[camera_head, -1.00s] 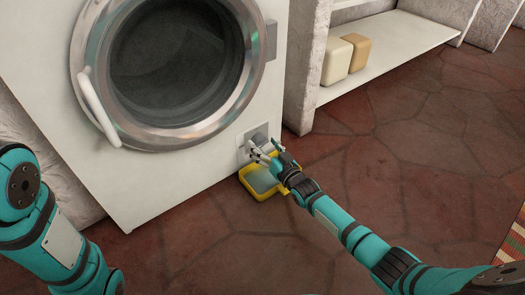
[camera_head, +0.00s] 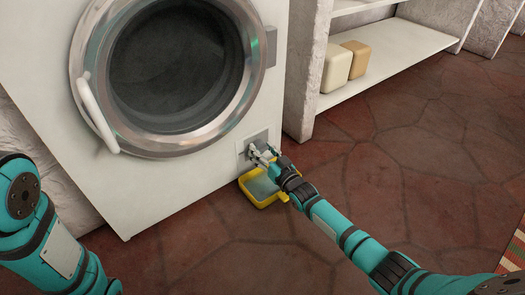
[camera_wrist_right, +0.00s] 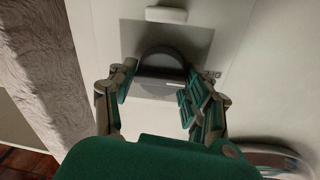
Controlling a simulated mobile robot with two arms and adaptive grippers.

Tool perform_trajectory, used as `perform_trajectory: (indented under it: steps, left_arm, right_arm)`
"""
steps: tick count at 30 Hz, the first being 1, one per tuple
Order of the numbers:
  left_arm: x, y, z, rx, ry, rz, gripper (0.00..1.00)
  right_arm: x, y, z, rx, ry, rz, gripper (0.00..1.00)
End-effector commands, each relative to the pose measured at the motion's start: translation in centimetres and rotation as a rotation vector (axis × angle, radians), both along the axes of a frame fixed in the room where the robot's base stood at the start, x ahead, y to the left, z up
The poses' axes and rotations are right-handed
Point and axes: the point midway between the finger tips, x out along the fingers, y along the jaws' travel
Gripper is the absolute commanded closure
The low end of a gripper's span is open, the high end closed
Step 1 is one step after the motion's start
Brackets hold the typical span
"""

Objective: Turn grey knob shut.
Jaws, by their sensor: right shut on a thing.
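The grey knob (camera_wrist_right: 160,59) is a dark round piece on a grey panel low on the front of the white washing machine (camera_head: 190,175). In the right wrist view, the fingers of my right gripper (camera_wrist_right: 158,90) stand on either side of it, shut on it. In the head view, my right gripper (camera_head: 262,153) is at the panel (camera_head: 258,138) and hides most of the knob. My left arm comes in at the lower left, but its gripper is out of view.
A yellow tray (camera_head: 246,192) with greyish content sits on the floor just below the panel, under my right gripper. A white shelf (camera_head: 400,55) with two boxes (camera_head: 337,67) stands to the right. The red stone floor at right is mostly clear. A striped rug lies at the right edge.

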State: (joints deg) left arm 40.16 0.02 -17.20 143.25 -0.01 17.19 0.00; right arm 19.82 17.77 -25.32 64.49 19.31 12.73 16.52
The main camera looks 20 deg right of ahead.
Motion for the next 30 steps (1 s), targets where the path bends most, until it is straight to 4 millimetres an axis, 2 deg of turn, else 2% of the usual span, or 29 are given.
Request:
perform_trajectory:
  steps: [11, 21, 30]
  left_arm:
    - [0.0, 0.0, 1.0, 0.0, 0.001, 0.0, 0.27]
    - [0.0, 0.0, 1.9, 0.0, 0.001, 0.0, 0.27]
    - [0.0, 0.0, 1.6, 0.0, 0.001, 0.0, 0.27]
  right_arm:
    - [-0.1, 0.2, 0.2, 0.147, 0.054, 0.004, 0.82]
    - [0.0, 0.1, 0.1, 0.437, 0.159, 0.005, 0.82]
    - [0.0, 0.1, -0.1, 0.706, 0.256, 0.005, 0.82]
